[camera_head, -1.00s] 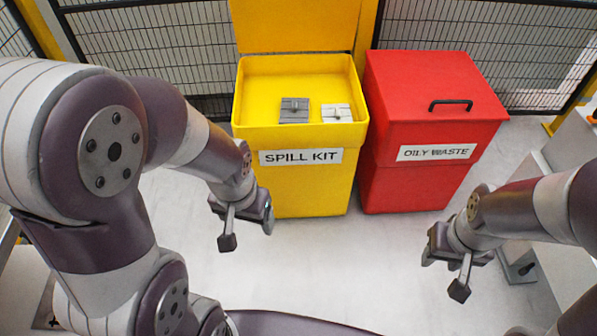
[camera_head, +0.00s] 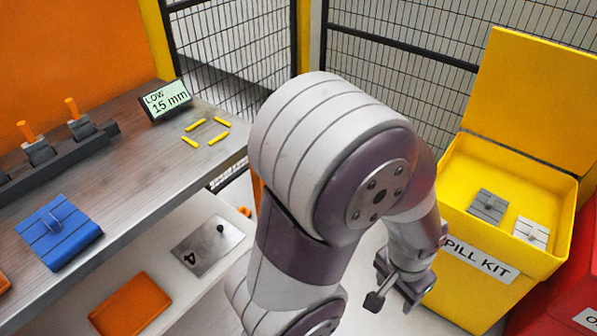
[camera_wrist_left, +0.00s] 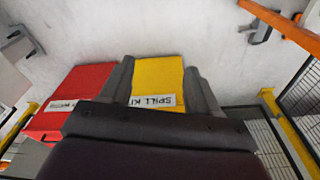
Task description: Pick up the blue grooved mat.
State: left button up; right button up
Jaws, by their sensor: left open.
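The blue grooved mat (camera_head: 57,232) lies flat on the grey metal bench top at the left of the head view, with a small knob-like grip on its upper face. My left gripper (camera_head: 392,295) hangs in front of the yellow spill kit bin, well to the right of the mat and apart from it. Its jaws are open and empty; the left wrist view shows the two fingers (camera_wrist_left: 158,85) spread with the bin beyond them. My right gripper is not in the head view now.
The bench (camera_head: 140,170) also carries a display reading "LOW 15 mm" (camera_head: 166,101), yellow corner marks and a dark rack (camera_head: 60,155). A lower shelf holds an orange tray (camera_head: 131,306) and a metal plate (camera_head: 207,246). The open spill kit bin (camera_head: 480,275) holds grey and white pads.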

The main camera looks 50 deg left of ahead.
aim_at(58, 230)
jog(key=u, duration=3.55)
jog(key=i+j, duration=0.05)
